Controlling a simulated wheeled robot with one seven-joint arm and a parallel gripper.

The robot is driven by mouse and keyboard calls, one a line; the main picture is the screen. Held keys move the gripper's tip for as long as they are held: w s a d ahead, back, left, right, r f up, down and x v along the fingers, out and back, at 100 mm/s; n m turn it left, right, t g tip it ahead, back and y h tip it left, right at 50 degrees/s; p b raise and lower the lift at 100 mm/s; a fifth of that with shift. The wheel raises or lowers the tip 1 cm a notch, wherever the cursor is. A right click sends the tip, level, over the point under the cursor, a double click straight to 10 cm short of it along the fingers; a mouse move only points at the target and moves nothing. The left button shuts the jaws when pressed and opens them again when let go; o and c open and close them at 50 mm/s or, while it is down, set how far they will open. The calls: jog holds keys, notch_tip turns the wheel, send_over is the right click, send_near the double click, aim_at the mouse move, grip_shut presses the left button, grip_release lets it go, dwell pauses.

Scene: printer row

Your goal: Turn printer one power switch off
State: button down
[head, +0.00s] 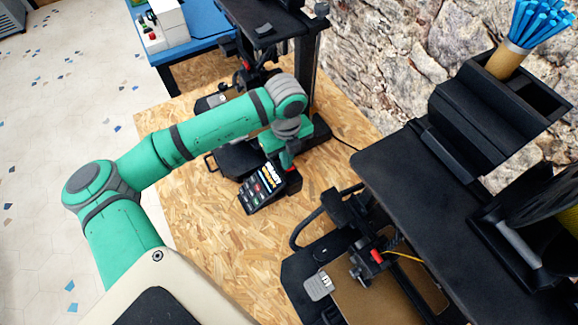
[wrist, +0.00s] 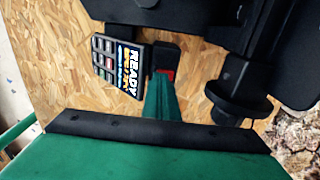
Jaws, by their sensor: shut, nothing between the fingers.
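In the wrist view the display (wrist: 118,66) is left of my gripper. A red switch (wrist: 168,73) shows on the black block right of the display, just beyond the fingertips. My green gripper (wrist: 161,82) is shut and empty, its tip at or very close to the red switch. Contact and the switch position cannot be told. In the head view the gripper (head: 286,160) is at the box's upper right end.
A second black printer (head: 390,270) stands at the lower right, with a dark shelf (head: 440,200) above it. A blue table (head: 205,30) with a white device (head: 165,24) is at the back. A stone wall (head: 390,60) bounds the right. The board (head: 200,220) is bare left of the box.

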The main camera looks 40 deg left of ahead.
jog(key=shift+f, duration=0.65)
dwell(0.5)
notch_tip(320, 180, up, 7)
dwell(1.0)
dwell(0.5)
